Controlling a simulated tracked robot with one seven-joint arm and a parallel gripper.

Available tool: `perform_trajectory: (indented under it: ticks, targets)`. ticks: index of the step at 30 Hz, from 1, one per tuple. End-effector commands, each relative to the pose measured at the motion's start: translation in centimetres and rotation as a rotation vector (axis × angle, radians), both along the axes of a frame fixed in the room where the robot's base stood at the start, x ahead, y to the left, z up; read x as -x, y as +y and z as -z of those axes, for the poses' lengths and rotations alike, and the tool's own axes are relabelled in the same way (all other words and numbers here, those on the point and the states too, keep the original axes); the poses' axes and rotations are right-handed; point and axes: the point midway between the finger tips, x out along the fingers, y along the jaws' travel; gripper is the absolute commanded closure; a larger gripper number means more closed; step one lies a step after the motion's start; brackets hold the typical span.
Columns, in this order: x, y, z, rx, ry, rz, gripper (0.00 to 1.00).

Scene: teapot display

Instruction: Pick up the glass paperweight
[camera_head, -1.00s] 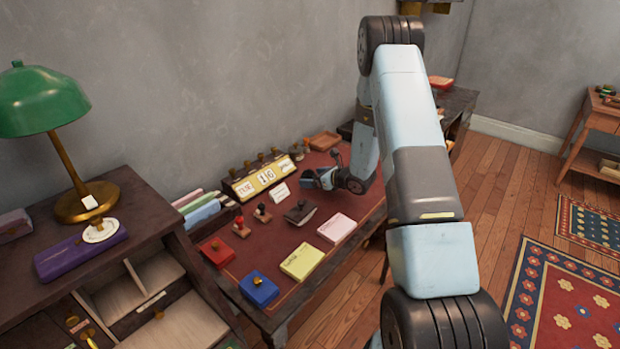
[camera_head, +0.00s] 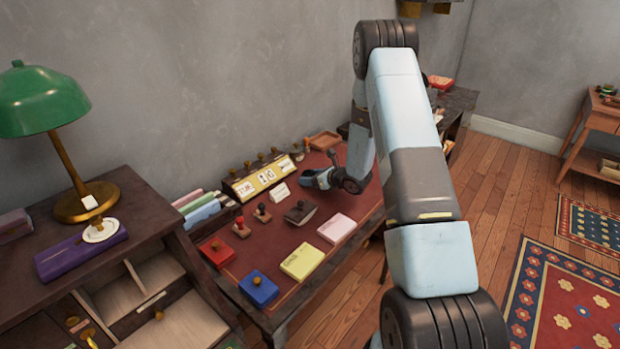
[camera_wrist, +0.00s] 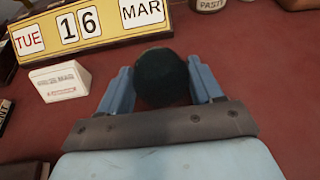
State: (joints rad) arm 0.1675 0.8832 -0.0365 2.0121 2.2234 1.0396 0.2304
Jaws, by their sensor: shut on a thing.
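In the wrist view a dark, round, ball-like thing, which looks like the paperweight (camera_wrist: 162,77), sits between the two blue fingers of my gripper (camera_wrist: 162,84). The fingers are shut on it, one on each side. Its far side and its underside are hidden. In the head view my gripper (camera_head: 310,179) is low over the red desk top, behind the dark blotter (camera_head: 300,212). The paperweight cannot be made out there. I cannot tell whether it touches the desk.
A yellow perpetual calendar (camera_wrist: 85,28) stands just beyond my gripper, with a small white card (camera_wrist: 59,82) to the left. Stamps, a red pad (camera_head: 217,252), a blue pad (camera_head: 259,289) and yellow notes (camera_head: 302,261) lie nearer. A wooden tray (camera_head: 324,141) lies behind.

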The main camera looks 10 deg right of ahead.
Motion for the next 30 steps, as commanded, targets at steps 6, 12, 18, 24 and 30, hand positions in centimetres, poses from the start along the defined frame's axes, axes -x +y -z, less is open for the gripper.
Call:
perform_trajectory:
  ticks: [6,12,18,24,30]
  targets:
    - [0.0,0.0,0.0,-0.001,-0.001,0.000,0.76]
    - [0.0,0.0,-0.3,0.000,-0.002,0.001,0.77]
    - [-0.1,0.0,-2.4,0.000,-0.004,0.000,0.77]
    - [1.9,-0.9,-5.8,0.001,-0.004,0.003,0.77]
    - [4.8,-1.8,-9.3,0.000,-0.003,0.001,0.77]
